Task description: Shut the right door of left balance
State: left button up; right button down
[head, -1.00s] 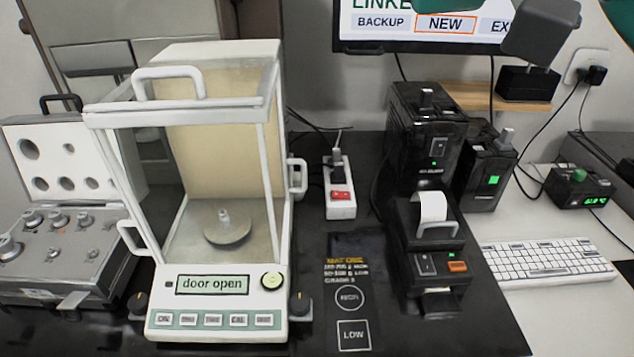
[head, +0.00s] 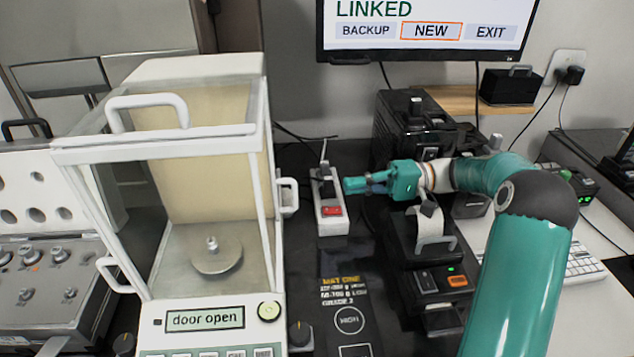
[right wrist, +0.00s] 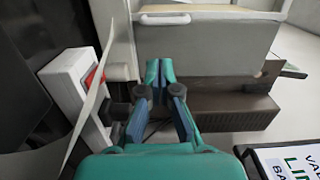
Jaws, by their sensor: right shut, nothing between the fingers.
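The left balance (head: 205,69) has a white frame and a weighing pan (head: 216,256) inside. Its display (head: 205,318) reads "door open". The right door's handle (head: 288,195) is a small white loop on the right side, set toward the back. The left-side handle (head: 118,276) sits nearer the front. My right gripper (head: 350,186) is shut and empty, pointing left, right of the handle and apart from it, over the power strip area. Its closed fingers also show in the right wrist view (right wrist: 159,72). My left gripper is not in view.
A power strip (head: 332,224) with a red switch stands right of the balance; it also shows in the right wrist view (right wrist: 68,84). A printer (head: 420,250) stands beneath my right arm. A dark mat (head: 348,290) lies flat in front.

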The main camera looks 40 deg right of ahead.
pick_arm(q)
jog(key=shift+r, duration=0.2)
pick_arm(e)
jog(key=x, duration=0.9)
jog(key=shift+a, duration=0.3)
jog(key=shift+w, duration=0.15)
